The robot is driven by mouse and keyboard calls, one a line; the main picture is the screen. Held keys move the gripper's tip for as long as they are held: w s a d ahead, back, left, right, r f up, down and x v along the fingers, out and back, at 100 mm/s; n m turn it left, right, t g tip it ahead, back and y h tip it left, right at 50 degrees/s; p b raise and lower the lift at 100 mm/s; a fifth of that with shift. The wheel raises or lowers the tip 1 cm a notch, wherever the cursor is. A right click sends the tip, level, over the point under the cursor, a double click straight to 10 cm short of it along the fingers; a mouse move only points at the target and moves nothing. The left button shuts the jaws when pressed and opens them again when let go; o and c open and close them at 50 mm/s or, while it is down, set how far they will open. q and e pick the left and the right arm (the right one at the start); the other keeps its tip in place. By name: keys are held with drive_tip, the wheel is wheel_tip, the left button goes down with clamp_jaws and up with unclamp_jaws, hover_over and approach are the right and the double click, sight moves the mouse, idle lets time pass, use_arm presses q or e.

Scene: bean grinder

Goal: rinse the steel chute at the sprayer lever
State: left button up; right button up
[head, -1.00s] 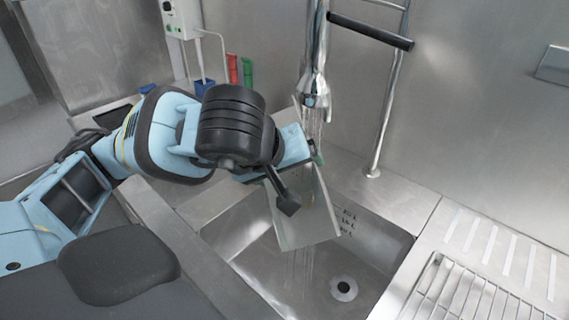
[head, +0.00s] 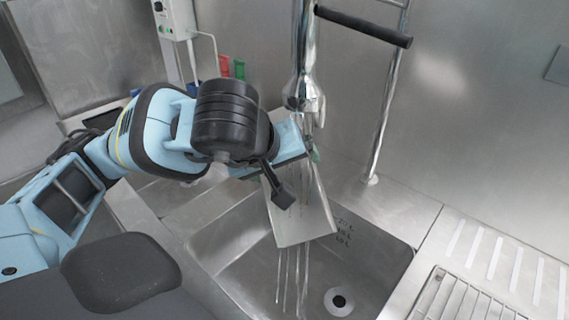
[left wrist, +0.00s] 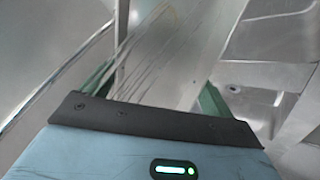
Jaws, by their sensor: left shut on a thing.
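The steel chute (head: 308,222) is tilted over the sink, its lower end pointing down toward the basin. Water runs over it and falls off its lower edge in thin streams. My left gripper (head: 312,150) is shut on the chute near its upper part; the arm partly hides the grip. In the left wrist view the chute (left wrist: 180,60) extends away from the gripper, with water streaks on it. The sprayer head (head: 303,92) hangs above the chute, and water comes from it. The sprayer lever (head: 362,27) with a black grip shows at the top. My right gripper is out of view.
The sink (head: 225,240) lies below, with a round drain (head: 339,300). A ribbed drainboard with a wire rack (head: 470,296) is at the right. A vertical steel pipe (head: 385,110) stands behind. Red and green items (head: 231,67) and a white box (head: 176,18) are at the back left.

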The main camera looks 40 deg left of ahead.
sight(295, 188)
use_arm(q)
drive_tip(key=shift+w+d, duration=0.1)
drive_tip(key=shift+d, duration=0.1)
drive_tip(key=shift+w+d, duration=0.15)
drive_tip(key=shift+d, duration=0.2)
idle(0.4)
drive_tip(key=shift+s+d+r, duration=0.1)
drive_tip(key=shift+s+d, duration=0.15)
drive_tip(key=shift+s, duration=0.4)
drive_tip(key=shift+s+d, duration=0.25)
drive_tip(key=shift+s, duration=0.35)
drive_tip(key=shift+d+p, duration=0.1)
drive_tip(key=shift+p, duration=1.1)
drive_tip(key=shift+s+d+f+p, duration=0.15)
drive_tip(key=shift+s+f+p, duration=0.1)
drive_tip(key=shift+p, duration=0.65)
drive_tip(key=shift+s+d+r+p, duration=0.1)
drive_tip(key=shift+s+p, duration=0.15)
drive_tip(key=shift+p, duration=0.45)
drive_tip(key=shift+s+p, duration=0.15)
drive_tip(key=shift+p, duration=0.2)
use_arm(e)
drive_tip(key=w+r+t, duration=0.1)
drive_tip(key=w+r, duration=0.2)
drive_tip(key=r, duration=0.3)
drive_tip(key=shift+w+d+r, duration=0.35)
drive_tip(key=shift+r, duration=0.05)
